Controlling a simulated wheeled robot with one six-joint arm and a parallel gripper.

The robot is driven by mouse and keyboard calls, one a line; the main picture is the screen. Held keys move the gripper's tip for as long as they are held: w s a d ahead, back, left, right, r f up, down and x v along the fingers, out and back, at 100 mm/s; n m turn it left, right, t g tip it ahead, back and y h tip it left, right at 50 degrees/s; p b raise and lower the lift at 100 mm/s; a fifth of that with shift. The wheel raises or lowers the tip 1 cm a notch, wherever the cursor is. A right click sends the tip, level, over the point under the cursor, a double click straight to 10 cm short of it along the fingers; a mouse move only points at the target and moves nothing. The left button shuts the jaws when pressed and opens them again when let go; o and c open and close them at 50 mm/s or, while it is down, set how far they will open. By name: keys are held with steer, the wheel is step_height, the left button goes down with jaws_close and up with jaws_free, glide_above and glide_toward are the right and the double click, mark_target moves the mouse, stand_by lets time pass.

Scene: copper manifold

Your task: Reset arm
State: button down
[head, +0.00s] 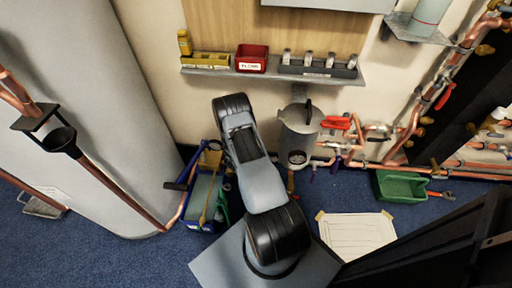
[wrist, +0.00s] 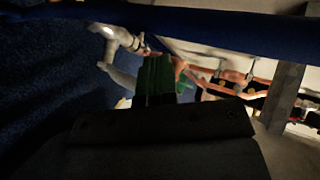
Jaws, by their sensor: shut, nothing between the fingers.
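My arm (head: 255,180) rises in the middle of the head view, bent at a dark upper joint beside the blue tool tote. My gripper is not clearly visible in the head view; the arm hides it or it blends in with the tote. In the dim wrist view my gripper (wrist: 158,80) shows as a dark body with narrow greenish fingers close together. It is shut and I see nothing held. A blue bar (wrist: 220,25) crosses close above the fingers in the wrist view.
The blue tote (head: 205,200) with tools stands on the carpet left of my arm. A grey cylindrical vessel (head: 297,135) and copper pipes (head: 425,105) are behind. A wall shelf (head: 280,72) holds a red bin (head: 251,58). A green tray (head: 400,186) and paper sheet (head: 356,234) lie right.

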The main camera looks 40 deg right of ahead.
steer(key=shift+s+a+r+p, duration=0.25)
steer(key=shift+s+r, duration=0.05)
steer(key=shift+s, duration=0.2)
steer(key=shift+s+a+r+p, duration=0.2)
steer(key=shift+s+r+p, duration=0.1)
steer(key=shift+s, duration=0.25)
steer(key=shift+s+a+r+p, duration=0.2)
steer(key=shift+s+a+r, duration=0.1)
steer(key=shift+s, duration=0.2)
steer(key=a+r+m+g+y+p, duration=0.1)
steer(key=a+r+m+g+p, duration=0.15)
steer(key=r+m+p, duration=1.1)
steer(key=a+r+m+g+y, duration=0.1)
steer(key=a+r+m, duration=0.35)
steer(key=r, duration=1.95)
steer(key=s+a+r+m+t+y+p, duration=0.1)
steer(key=s+a+r+m+y+p, duration=0.2)
steer(key=a+r+m, duration=0.3)
steer(key=s+a+r+m+t+y+p, duration=0.2)
steer(key=a+r+m+p, duration=0.4)
steer(key=r, duration=0.7)
steer(key=s+a+r+m+t+y+p, duration=0.2)
steer(key=s+a+r+m+y+p, duration=0.2)
steer(key=a+r+m, duration=0.3)
step_height(320, 180, up, 3)
steer(key=shift+s+a+f+m+y+p, duration=0.1)
steer(key=shift+s+a+m+y+p, duration=0.25)
steer(key=shift+s+a, duration=0.35)
